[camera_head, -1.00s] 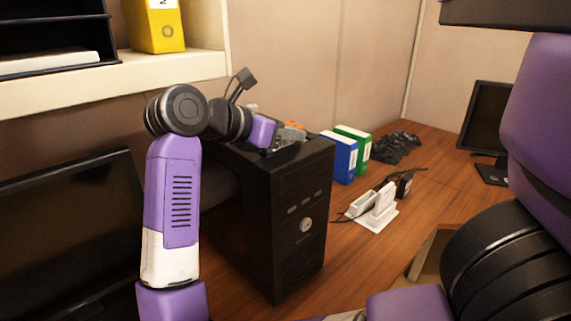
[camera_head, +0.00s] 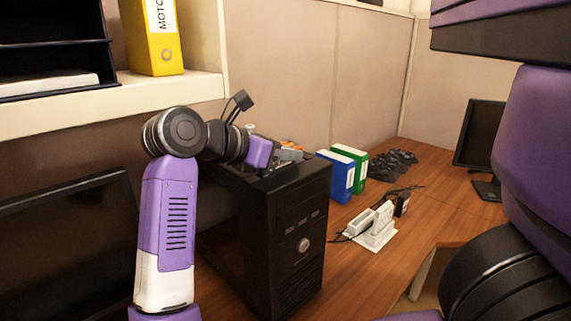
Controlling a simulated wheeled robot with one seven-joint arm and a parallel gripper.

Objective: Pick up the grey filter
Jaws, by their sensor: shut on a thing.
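My gripper (camera_head: 278,158) is low over the top of a black computer case (camera_head: 300,205), at the far end of my purple and black arm. It is small in view and partly hidden by my wrist. A small grey piece, the grey filter (camera_head: 290,154), shows at the fingertips just above the case top. The gripper is shut on it. I cannot tell whether the filter still touches the case. A small orange thing (camera_head: 291,144) shows right behind it.
Blue (camera_head: 340,174) and green (camera_head: 352,160) binders stand right of the case on the wooden desk. A white device with cables (camera_head: 374,228) lies nearer. A dark monitor (camera_head: 65,245) is at left, below a shelf (camera_head: 120,98) with a yellow binder (camera_head: 152,38).

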